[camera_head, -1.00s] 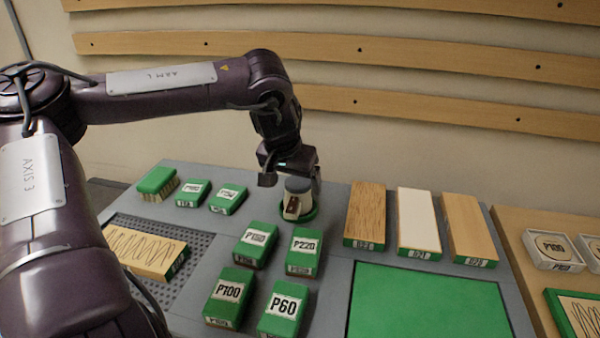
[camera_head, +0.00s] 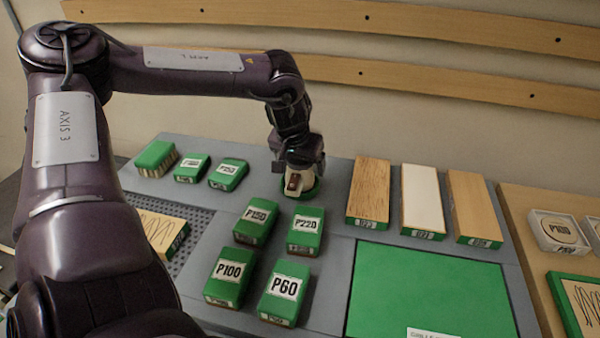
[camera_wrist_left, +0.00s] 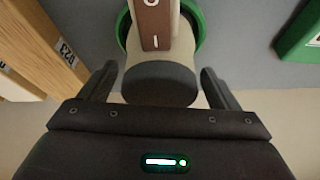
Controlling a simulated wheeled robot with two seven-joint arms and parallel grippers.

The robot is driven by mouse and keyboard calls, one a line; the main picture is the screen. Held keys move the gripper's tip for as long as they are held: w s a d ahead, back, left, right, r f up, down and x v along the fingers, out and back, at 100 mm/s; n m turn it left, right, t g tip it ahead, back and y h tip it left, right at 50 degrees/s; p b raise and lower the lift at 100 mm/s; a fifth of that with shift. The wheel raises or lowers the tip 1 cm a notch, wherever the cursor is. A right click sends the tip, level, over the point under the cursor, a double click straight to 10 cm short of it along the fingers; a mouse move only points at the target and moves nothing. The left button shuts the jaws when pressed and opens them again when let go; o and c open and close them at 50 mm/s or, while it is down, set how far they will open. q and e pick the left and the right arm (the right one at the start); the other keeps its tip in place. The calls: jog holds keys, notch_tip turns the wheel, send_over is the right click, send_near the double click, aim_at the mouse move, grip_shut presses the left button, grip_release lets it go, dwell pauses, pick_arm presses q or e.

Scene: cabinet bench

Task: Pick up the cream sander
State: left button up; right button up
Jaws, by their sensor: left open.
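The cream sander (camera_head: 294,181) stands at the back of the grey bench, on a round green base or holder. In the left wrist view the sander (camera_wrist_left: 160,60) shows a dark grey round top, a cream body and a brown switch plate marked with I and O. My left gripper (camera_head: 297,170) is over the sander from above. In the left wrist view my left gripper's fingers (camera_wrist_left: 158,84) are open, one on each side of the grey top, with small gaps. The sander's top is hidden by the gripper in the head view. My right gripper is not in view.
Green blocks labelled P150, P220, P100 and P60 (camera_head: 284,288) lie in front of the sander. A green brush (camera_head: 155,154) and two small green blocks are to its left. Wooden boards (camera_head: 369,190) and a green mat (camera_head: 425,295) are to its right.

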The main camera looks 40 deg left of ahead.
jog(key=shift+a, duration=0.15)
pick_arm(q)
jog(key=c, duration=0.5)
jog(key=shift+r, duration=0.1)
jog(key=c, duration=1.1)
jog(key=shift+o, duration=0.2)
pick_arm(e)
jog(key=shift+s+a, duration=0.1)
pick_arm(q)
jog(key=shift+w, duration=0.1)
jog(key=shift+r, duration=0.5)
notch_tip(320, 180, up, 27)
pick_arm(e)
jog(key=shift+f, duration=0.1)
